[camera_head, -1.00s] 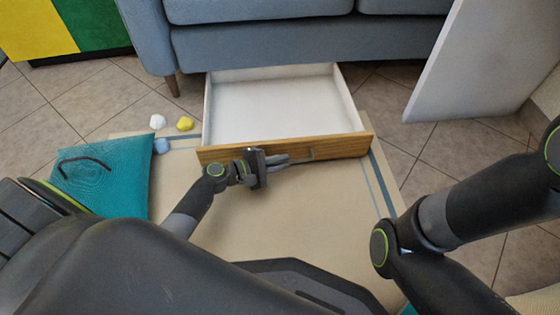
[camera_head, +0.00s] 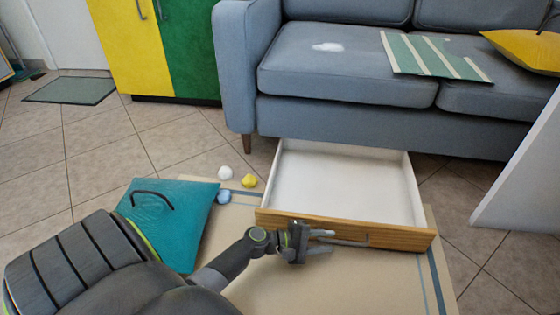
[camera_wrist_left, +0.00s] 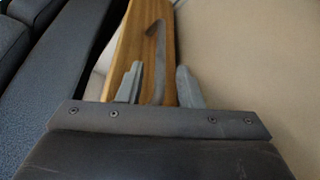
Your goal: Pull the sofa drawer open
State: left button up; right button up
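The sofa drawer (camera_head: 345,185) stands pulled out from under the blue-grey sofa (camera_head: 350,122). Its inside is white and empty, and its front panel (camera_head: 405,238) is wood. A thin metal handle (camera_head: 352,243) runs along the front. My left gripper (camera_head: 324,241) is at the handle's left part, in front of the panel. In the left wrist view the fingers (camera_wrist_left: 158,86) are apart, with the handle (camera_wrist_left: 159,50) running between them and a gap visible on each side. My right gripper is out of view.
A beige rug (camera_head: 285,285) lies under the drawer. A teal cushion (camera_head: 180,235) and small white (camera_head: 225,173), yellow (camera_head: 249,181) and blue (camera_head: 223,196) items lie to the left. A white panel (camera_head: 525,190) stands at the right.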

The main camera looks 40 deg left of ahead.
pick_arm(q)
jog(key=p+v, duration=0.4)
jog(key=v, duration=1)
jog(key=shift+s+a, duration=0.15)
jog(key=shift+a, duration=0.05)
